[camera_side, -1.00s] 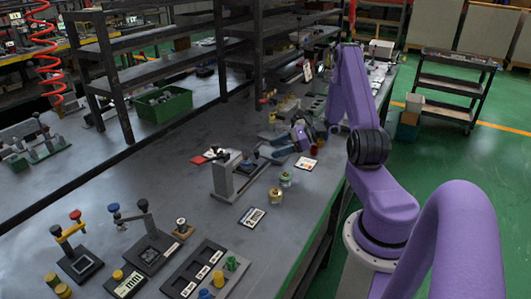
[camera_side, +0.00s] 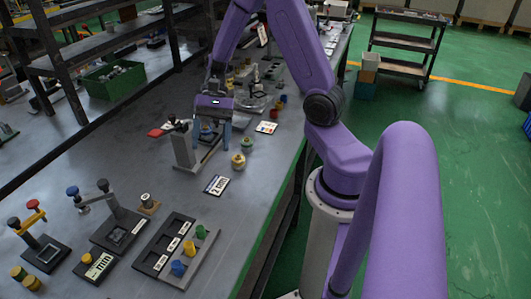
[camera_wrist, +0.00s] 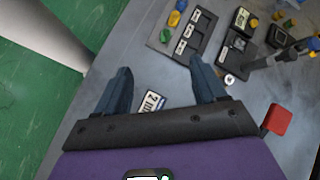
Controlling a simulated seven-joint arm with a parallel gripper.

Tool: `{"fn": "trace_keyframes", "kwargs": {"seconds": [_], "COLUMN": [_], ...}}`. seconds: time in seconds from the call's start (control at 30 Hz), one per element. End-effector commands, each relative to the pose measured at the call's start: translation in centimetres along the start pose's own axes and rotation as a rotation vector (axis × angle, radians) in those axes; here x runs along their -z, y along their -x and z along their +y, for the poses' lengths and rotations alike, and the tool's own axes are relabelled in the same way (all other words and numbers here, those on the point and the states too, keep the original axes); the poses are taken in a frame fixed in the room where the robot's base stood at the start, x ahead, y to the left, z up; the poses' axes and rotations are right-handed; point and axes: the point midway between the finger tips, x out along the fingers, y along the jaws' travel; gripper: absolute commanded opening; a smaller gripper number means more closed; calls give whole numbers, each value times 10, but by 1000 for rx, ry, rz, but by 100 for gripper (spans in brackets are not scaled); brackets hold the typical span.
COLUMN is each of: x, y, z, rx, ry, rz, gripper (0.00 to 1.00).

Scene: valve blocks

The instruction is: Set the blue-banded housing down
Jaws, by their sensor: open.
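My gripper (camera_side: 211,140) is open, pointing down at the grey clamp stand (camera_side: 184,150), its fingers beside and partly in front of it. In the wrist view my gripper (camera_wrist: 160,65) shows two spread blue-grey fingers with nothing visible between their tips. I cannot make out a blue-banded housing in either view; anything low between the fingers is hidden in the side view. A brass housing with a green band (camera_side: 247,145) and one with a yellow band (camera_side: 238,161) stand upright on the bench, right of my gripper.
A "2 mm" card (camera_side: 216,185) lies in front of the stand. A black tray (camera_side: 163,244) with labelled slots lies at the front, with blue, yellow and green pegs beside it. Lever fixtures stand at the front left. Bare bench lies left of the stand.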

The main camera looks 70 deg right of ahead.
Motion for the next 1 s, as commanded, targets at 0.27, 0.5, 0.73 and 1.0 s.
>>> {"fn": "trace_keyframes", "kwargs": {"seconds": [0.27,0.5,0.73,1.0], "x": [-83,-131,-162,-177], "y": [-34,-44,-45,-44], "z": [21,50,72,83], "rx": [-375,-629,-794,-861], "ry": [556,1061,1543,1852], "rz": [60,109,153,180], "gripper": [71,71,71,71]}}
